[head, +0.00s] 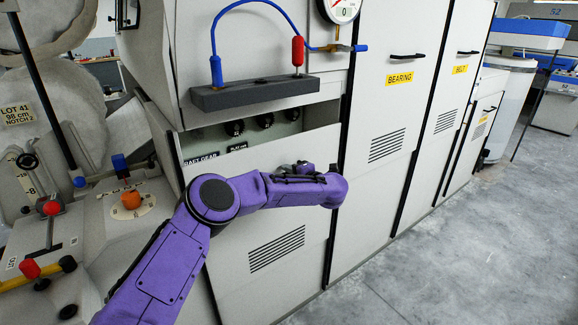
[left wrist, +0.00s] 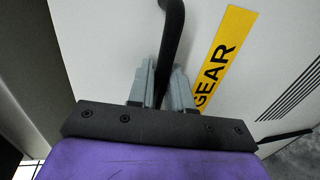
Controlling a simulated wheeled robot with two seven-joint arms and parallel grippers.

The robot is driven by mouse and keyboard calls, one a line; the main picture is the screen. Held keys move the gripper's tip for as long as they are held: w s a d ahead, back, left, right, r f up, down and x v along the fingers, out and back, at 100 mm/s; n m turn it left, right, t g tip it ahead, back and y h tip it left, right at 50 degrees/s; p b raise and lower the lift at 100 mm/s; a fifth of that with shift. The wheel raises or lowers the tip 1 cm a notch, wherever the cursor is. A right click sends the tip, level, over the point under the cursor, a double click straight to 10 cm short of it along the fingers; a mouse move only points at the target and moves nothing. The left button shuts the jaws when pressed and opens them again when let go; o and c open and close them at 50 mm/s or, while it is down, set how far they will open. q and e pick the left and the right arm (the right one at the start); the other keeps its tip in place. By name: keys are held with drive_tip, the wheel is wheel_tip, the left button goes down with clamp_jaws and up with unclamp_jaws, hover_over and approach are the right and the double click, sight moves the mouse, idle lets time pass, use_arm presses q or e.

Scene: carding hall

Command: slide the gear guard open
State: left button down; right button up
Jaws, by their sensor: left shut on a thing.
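The gear guard (head: 275,270) is a pale grey panel with a vent grille, low on the machine's front. Above its top edge an opening shows several dark round parts (head: 264,120). In the left wrist view the guard (left wrist: 105,45) carries a yellow GEAR label (left wrist: 222,62) and a black bar handle (left wrist: 172,35). My left gripper (left wrist: 164,82) is shut on this handle, with one grey finger on each side of it. In the head view my purple forearm and wrist hide the handle and the fingertips. My right gripper is not in view.
A dark grey ledge (head: 255,94) with a red knob and blue hose juts out above the opening. Tall doors labelled BEARING (head: 399,77) and BELT stand to the right. A control panel (head: 130,205) with knobs is at left. The concrete floor (head: 440,260) at right is clear.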

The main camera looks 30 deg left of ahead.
use_arm(q)
wheel_tip(320, 180, down, 39)
drive_tip(key=b, duration=2.6)
drive_tip(key=shift+d+f, duration=0.1)
drive_tip(key=shift+d, duration=0.05)
drive_tip(key=c, duration=1.2)
unclamp_jaws()
drive_tip(key=shift+c, duration=0.2)
drive_tip(key=p, duration=0.2)
approach(284, 252)
drive_tip(key=v, duration=0.5)
